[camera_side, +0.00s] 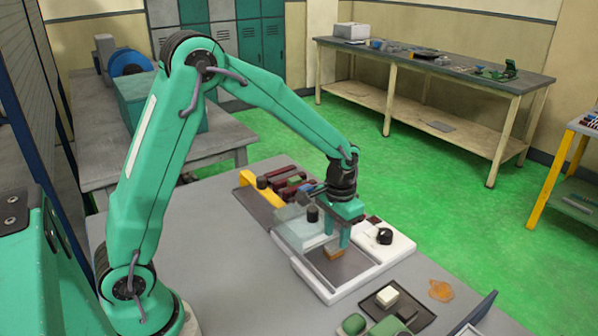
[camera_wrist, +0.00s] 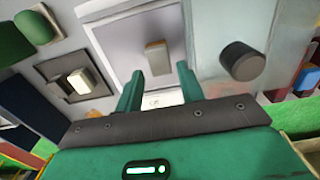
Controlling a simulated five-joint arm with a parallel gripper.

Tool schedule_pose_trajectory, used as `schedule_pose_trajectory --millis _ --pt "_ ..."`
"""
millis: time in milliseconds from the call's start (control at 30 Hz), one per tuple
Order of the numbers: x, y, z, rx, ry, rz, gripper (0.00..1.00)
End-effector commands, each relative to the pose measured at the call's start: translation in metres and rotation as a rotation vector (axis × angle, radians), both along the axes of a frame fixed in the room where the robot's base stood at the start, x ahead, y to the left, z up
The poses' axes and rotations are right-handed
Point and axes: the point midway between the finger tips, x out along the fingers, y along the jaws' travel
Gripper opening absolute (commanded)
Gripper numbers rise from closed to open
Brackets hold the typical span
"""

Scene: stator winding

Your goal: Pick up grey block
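A small block (camera_side: 333,253) sits on the dark floor of a white-rimmed tray (camera_side: 318,283) in the side view. It looks orange-brown there. In the wrist view the block (camera_wrist: 155,56) looks grey on top with a brownish edge, and it stands inside the tray's pale frame. My gripper (camera_side: 337,239) points down just above the block, seemingly not touching it. In the wrist view my gripper (camera_wrist: 160,71) has its two green fingers apart, with nothing between them. The block shows just beyond the fingertips, roughly in line with the gap.
A cream block (camera_side: 388,295) lies on a dark square plate at the front right, with green pieces (camera_side: 353,324) nearby. A black knob (camera_side: 384,236) is on the white part right of the tray. A clear panel (camera_side: 298,228) stands at its left. Open grey table lies left.

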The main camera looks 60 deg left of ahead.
Motion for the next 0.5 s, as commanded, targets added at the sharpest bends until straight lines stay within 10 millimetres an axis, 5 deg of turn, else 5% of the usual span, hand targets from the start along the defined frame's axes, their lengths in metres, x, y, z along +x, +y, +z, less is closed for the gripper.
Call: schedule_pose_trajectory --millis 200,500 --pt "-0.001 0.000 -0.024 0.000 0.002 0.000 0.38" --pt "0.000 0.000 -0.028 0.000 0.000 0.000 0.38"
